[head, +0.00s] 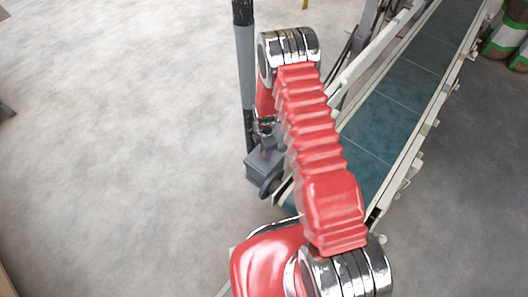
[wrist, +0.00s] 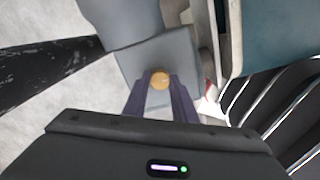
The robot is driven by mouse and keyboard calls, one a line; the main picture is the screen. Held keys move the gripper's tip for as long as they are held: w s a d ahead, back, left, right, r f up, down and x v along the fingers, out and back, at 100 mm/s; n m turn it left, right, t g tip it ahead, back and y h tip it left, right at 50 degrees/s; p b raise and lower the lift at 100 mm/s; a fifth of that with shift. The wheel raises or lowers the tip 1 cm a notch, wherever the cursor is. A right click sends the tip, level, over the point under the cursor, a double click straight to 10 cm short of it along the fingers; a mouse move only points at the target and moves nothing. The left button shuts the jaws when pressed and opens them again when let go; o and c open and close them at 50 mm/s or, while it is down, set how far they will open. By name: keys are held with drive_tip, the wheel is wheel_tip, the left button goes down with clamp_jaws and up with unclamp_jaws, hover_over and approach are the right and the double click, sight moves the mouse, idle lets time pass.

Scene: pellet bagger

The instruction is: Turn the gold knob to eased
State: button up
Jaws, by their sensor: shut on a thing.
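The gold knob (wrist: 160,80) shows in the wrist view as a small round gold disc on the grey box (wrist: 150,57). My gripper (wrist: 160,84) reaches over the box face, with one dark finger on each side of the knob, and is shut on it. A pale label lies just below the knob, between the fingers, too small to read. In the head view the grey box (head: 262,166) stands at the near end of the conveyor. My red arm covers part of it there, and the knob is hidden.
The teal conveyor belt (head: 385,125) with pale side rails runs away to the upper right. A grey and black post (head: 245,75) stands beside the box. The floor on the left is clear.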

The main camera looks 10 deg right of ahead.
drive_tip(key=shift+s+a+f, duration=0.1)
drive_tip(key=shift+s, duration=0.2)
drive_tip(key=o, duration=0.8)
drive_tip(key=shift+o, duration=1.2)
drive_tip(key=shift+w, duration=0.15)
wheel_tip(320, 180, up, 14)
drive_tip(key=shift+f, duration=0.1)
